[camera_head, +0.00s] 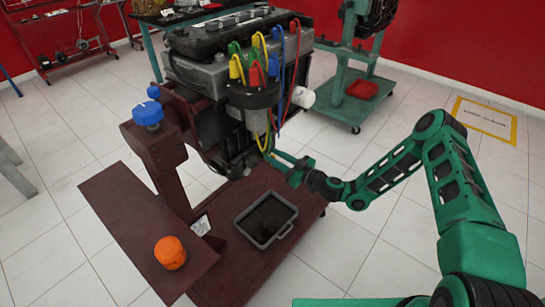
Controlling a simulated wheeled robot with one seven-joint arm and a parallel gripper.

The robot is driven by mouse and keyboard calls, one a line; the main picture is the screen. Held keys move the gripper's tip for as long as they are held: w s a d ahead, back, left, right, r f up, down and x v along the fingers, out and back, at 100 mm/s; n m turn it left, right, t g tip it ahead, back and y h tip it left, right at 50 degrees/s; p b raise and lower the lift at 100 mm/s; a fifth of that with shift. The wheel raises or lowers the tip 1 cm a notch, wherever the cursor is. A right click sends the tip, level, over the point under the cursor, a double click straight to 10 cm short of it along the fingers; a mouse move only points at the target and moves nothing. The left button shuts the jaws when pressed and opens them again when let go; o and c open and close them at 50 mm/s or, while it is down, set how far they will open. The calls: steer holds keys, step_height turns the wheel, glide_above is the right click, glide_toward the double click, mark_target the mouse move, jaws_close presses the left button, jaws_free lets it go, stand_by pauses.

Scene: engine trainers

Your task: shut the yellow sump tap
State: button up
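The engine (230,80) stands on a dark red trainer stand at the centre of the head view. A small yellow part (264,144), which looks like the sump tap, shows low on the engine's right side, just below the ends of the cables. My gripper (280,158) is right beside it at the engine's lower right, reaching in from the right. Its fingers are small and partly overlap the engine. I cannot tell whether they touch the tap, how far they are apart, or how the tap's handle is turned.
A grey drain tray (291,226) with dark contents lies on the stand's base below the engine. An orange cap (170,252) sits on the dark red shelf at the left. Coloured cables (271,66) hang above my gripper.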

steer(key=shift+w+a, duration=0.3)
steer(key=shift+a, duration=0.05)
jaws_close()
